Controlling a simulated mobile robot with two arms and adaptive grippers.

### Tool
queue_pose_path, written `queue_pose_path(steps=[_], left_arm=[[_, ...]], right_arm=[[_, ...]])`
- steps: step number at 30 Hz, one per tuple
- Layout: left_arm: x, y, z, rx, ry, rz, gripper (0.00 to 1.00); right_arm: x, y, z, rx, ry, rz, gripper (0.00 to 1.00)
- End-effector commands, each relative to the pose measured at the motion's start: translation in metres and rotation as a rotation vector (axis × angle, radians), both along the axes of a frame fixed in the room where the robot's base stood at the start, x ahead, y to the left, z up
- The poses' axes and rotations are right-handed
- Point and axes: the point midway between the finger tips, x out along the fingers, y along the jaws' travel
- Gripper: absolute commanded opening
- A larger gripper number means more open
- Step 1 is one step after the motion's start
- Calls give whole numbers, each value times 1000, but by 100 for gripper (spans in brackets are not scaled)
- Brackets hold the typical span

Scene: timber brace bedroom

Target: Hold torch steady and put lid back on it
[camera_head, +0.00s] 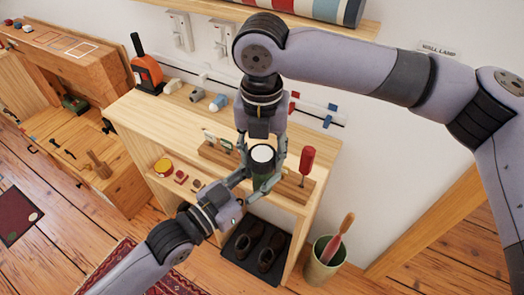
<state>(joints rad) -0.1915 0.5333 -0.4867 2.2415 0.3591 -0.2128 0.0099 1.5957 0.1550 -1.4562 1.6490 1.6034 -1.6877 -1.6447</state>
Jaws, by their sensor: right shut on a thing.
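The torch (262,178) is a dark green cylinder standing upright at the front of the wooden shelf unit. A white-topped round piece (262,153), which looks like the lid, is at its upper end. My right gripper (262,158) points down from above and is shut on this piece, one finger on each side. Whether the lid is seated on the torch is hard to see. My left gripper (252,186) reaches in from the lower left, its fingers spread on either side of the green body. Whether they press on it cannot be told.
A wooden rack (213,155) with a red-handled tool (307,160) stands close behind the torch. Small bulbs (217,102) and an orange-black device (147,72) sit on the shelf top (150,113). Shoes (268,252) and a bin (323,268) with a brush are below.

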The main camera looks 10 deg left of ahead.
Motion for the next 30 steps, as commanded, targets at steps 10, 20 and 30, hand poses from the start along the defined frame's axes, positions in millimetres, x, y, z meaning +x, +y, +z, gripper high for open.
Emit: queue_pose_path(steps=[10,20,30], left_arm=[[0,0,1,-1,-2,1,0],[0,0,1,0,-3,1,0],[0,0,1,2,-4,1,0]], right_arm=[[0,-1,0,-2,1,-73,11],[-1,0,-1,-2,1,-728,11],[0,0,-2,-4,-1,-1473,11]])
